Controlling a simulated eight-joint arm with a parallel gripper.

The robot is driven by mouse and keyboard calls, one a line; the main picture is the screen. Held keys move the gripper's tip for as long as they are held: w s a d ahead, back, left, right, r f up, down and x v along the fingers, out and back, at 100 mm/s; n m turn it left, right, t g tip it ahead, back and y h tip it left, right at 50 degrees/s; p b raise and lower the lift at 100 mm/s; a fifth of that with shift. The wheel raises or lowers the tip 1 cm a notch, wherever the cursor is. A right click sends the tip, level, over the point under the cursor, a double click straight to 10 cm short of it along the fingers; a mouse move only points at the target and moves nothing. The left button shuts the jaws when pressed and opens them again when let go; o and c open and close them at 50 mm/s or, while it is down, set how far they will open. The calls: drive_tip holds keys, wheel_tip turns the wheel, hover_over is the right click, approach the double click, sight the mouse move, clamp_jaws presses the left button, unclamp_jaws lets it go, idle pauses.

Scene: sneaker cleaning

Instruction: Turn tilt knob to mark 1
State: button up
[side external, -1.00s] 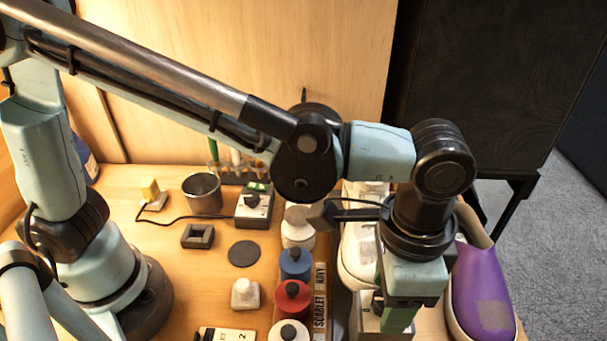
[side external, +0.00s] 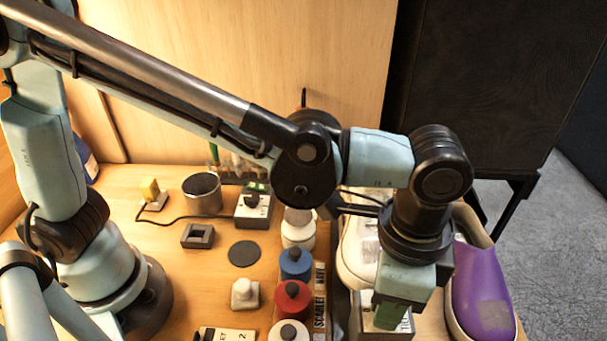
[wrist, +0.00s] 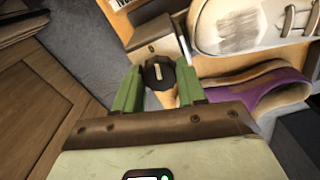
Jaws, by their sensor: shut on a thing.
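The tilt knob (wrist: 158,74) is black with a pale pointer line, in the wrist view. My gripper (wrist: 160,80) has its two green fingers on either side of the knob and is shut on it. The knob's box (wrist: 152,40) is grey and shows just beyond the knob. In the side external view the box (side external: 407,324) carries partly hidden lettering and sits under my gripper (side external: 392,314). There the knob is hidden by the green fingers. I cannot make out mark 1 in either view.
A white sneaker (side external: 357,255) stands left of and behind my gripper, and a purple shoe (side external: 482,290) stands close on its right. Bottles with blue (side external: 295,265) and red (side external: 291,299) colours line the rack at left. A dark disc (side external: 244,254) lies on the open table.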

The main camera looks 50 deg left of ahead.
drive_tip(key=shift+m, duration=0.6)
drive_tip(key=shift+m, duration=2)
drive_tip(key=m, duration=0.4)
drive_tip(key=shift+m, duration=2)
